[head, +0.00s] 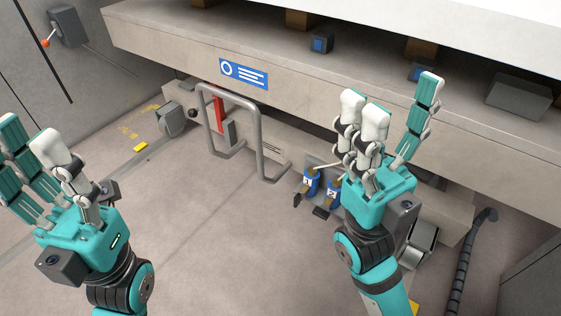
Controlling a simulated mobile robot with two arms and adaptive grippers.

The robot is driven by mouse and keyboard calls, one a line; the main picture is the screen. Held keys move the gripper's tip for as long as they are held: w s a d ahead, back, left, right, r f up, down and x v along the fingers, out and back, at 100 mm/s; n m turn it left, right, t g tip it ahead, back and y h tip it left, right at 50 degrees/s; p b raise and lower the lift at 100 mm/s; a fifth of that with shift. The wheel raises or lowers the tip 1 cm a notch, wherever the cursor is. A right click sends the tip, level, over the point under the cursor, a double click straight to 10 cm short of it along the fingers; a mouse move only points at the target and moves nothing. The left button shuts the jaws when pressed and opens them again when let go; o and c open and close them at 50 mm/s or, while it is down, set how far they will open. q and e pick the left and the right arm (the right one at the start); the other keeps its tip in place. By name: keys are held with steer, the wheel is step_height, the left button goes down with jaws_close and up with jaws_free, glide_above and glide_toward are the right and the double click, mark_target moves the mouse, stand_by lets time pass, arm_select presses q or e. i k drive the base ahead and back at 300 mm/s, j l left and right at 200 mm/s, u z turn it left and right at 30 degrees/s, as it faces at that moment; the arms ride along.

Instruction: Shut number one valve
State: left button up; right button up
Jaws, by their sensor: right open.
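The number one valve (310,184) is the left one, with a white label reading 1. The number two valve (333,191) is right beside it. Both have brass-coloured tops; their exact handle positions are too small to tell. My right gripper (398,98) is open and empty, up and to the right of the valves in the picture, with its hand partly covering the area beside the number two valve. My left gripper (32,135) is at the left edge, fingers apart and empty, far from the valves.
A bent grey rail (259,132) stands left of the valves, with a red handle (218,113) behind it. The bench edge (170,50) overhangs above. A black corrugated hose (464,262) lies at right. The floor (225,245) in front is clear.

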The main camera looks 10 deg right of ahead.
mark_target(299, 196)
steer(key=i+j+z, duration=0.1)
steer(key=z, duration=0.55)
steer(key=i+j+z, duration=0.3)
steer(key=j, duration=0.15)
steer(key=j+z, duration=0.3)
steer(key=j, duration=0.2)
steer(key=i+j+z, duration=0.1)
steer(key=j+z, duration=0.2)
steer(key=j, duration=1.15)
steer(key=i+j+z, duration=0.1)
steer(key=j, duration=0.85)
